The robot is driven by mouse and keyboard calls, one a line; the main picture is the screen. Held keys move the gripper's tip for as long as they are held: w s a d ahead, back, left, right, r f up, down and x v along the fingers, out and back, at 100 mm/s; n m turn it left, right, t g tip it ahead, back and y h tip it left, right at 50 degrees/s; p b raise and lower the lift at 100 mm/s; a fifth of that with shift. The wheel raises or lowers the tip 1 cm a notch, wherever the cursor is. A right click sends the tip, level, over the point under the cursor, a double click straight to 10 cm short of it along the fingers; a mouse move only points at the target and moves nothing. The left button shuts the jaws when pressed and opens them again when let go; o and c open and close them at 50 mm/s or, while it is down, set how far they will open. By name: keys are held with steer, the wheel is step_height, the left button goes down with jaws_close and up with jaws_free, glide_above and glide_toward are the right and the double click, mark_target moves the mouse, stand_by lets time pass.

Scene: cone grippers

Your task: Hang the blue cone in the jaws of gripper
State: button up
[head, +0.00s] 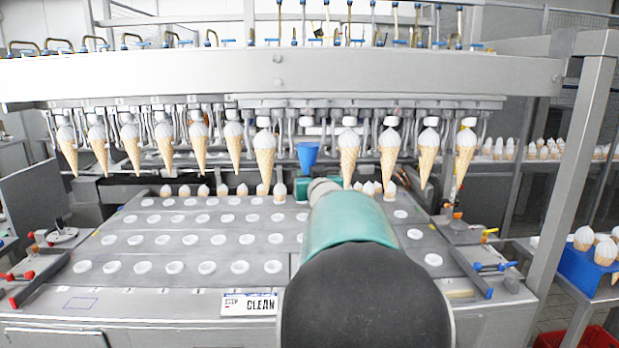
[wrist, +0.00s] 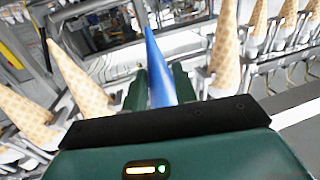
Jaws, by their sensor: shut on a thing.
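The blue cone (head: 307,155) is in the row of hanging cones, wide end up, in the gap between two wafer cones. My gripper (head: 304,188) is just below it, partly hidden behind my own arm. In the wrist view, the blue cone (wrist: 156,68) stands between the two green fingers of my gripper (wrist: 160,90), which are shut on it. The metal jaws (head: 308,124) of the machine are above the blue cone's wide end. I cannot tell whether they touch it.
Wafer cones with white tops (head: 265,155) (head: 348,155) hang close on both sides. A grey plate with white discs (head: 240,266) lies below, with small cones along its back edge. A metal beam (head: 280,75) runs above. A blue holder with cones (head: 585,270) stands at the right.

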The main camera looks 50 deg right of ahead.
steer(key=shift+w+d, duration=0.1)
stand_by(0.3)
steer(key=shift+s+d+x, duration=0.1)
steer(key=shift+d+x, duration=0.05)
steer(key=shift+x, duration=0.75)
steer(key=shift+s+d+x, duration=0.1)
steer(key=shift+d+x, duration=0.05)
steer(key=shift+x, duration=0.8)
steer(key=shift+f, duration=0.55)
stand_by(1.0)
steer(key=o, duration=1.2)
steer(key=shift+o, duration=0.2)
steer(key=shift+s+a, duration=0.1)
steer(key=w+a+v, duration=0.1)
steer(key=v, duration=0.7)
steer(key=shift+s+a, duration=0.2)
steer(key=shift+a, duration=0.15)
